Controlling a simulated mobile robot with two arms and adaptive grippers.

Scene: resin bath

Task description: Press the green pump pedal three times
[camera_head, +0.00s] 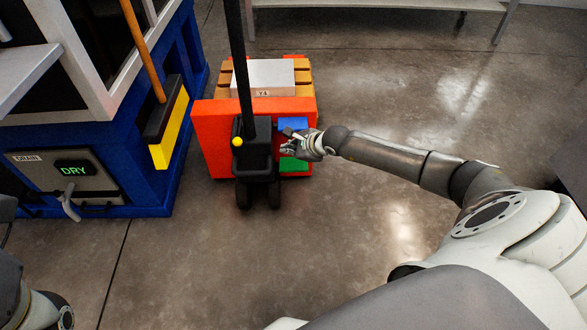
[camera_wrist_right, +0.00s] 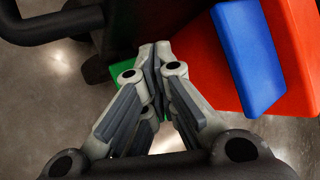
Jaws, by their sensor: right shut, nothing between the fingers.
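The green pump pedal (camera_head: 293,165) is low on the front of the orange pallet truck (camera_head: 212,135), below a blue pedal (camera_head: 293,124). My right gripper (camera_head: 288,147) is in front of the truck, between the blue and green pedals in the picture. In the right wrist view its fingers (camera_wrist_right: 153,52) are shut and empty. The green pedal (camera_wrist_right: 121,68) shows there behind the fingertips, mostly hidden by them. The blue pedal (camera_wrist_right: 248,55) is to their right. I cannot tell whether the fingers touch the green pedal. My left gripper is out of view.
The truck's black upright handle (camera_head: 243,75) stands just left of my right gripper. A wooden pallet with a pale box (camera_head: 265,75) sits on the truck. A blue machine (camera_head: 120,190) with a drain panel reading DRY is at left. Floor in front is clear.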

